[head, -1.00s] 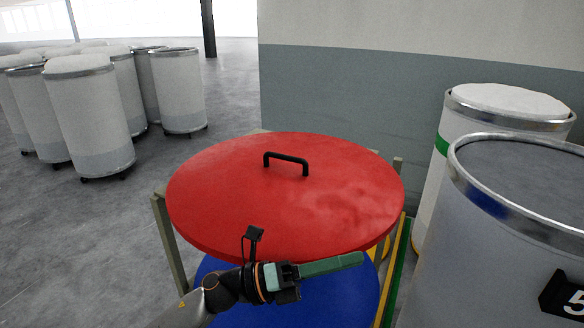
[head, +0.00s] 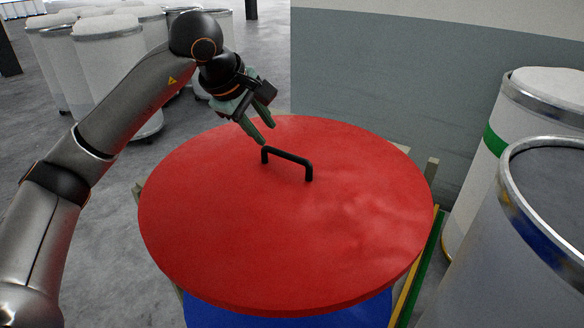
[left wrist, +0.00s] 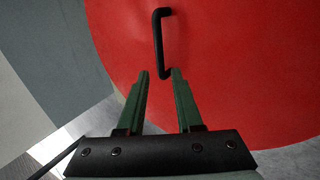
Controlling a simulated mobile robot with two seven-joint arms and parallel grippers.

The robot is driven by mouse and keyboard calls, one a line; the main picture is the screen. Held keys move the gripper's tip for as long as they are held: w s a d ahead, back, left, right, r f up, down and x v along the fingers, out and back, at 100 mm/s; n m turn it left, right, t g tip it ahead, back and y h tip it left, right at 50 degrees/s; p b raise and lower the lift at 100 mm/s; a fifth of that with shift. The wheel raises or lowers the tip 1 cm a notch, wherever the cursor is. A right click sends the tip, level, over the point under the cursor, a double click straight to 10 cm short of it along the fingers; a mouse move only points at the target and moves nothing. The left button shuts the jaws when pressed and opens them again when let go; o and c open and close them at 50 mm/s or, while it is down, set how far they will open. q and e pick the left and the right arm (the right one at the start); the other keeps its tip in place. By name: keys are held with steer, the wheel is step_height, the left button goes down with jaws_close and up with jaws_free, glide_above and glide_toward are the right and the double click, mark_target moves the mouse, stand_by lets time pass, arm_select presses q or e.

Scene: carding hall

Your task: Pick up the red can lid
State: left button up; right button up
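The red can lid (head: 230,230) is a large round disc with a black bar handle (head: 287,158) standing up near its middle. It lies on top of a stack above a blue lid (head: 290,314). My left gripper (head: 263,132) points down just behind the left end of the handle. The near end of the black handle (left wrist: 161,45) shows just beyond the fingertips, over the red lid (left wrist: 235,70). My right gripper is not in view.
A wooden rack post (head: 432,168) stands at the lid's right edge. Large cans stand close on the right, one grey (head: 500,265) and one with a green band (head: 495,140). Several white cans (head: 110,70) stand at back left. A wall (head: 380,90) rises behind the lid.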

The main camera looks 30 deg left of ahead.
mark_target(283, 152)
arm_select(q)
steer(key=x, duration=0.6)
steer(key=shift+s+d+f+p, duration=0.1)
steer(key=shift+p, duration=0.2)
steer(key=p+x, duration=0.1)
steer(key=x, duration=0.3)
steer(key=shift+w+f, duration=0.1)
steer(key=shift+w, duration=0.15)
steer(key=shift+w+d+f, duration=0.1)
steer(key=shift+w+f, duration=0.15)
steer(key=shift+f, duration=0.15)
jaws_close()
stand_by(0.3)
steer(key=shift+r, duration=0.2)
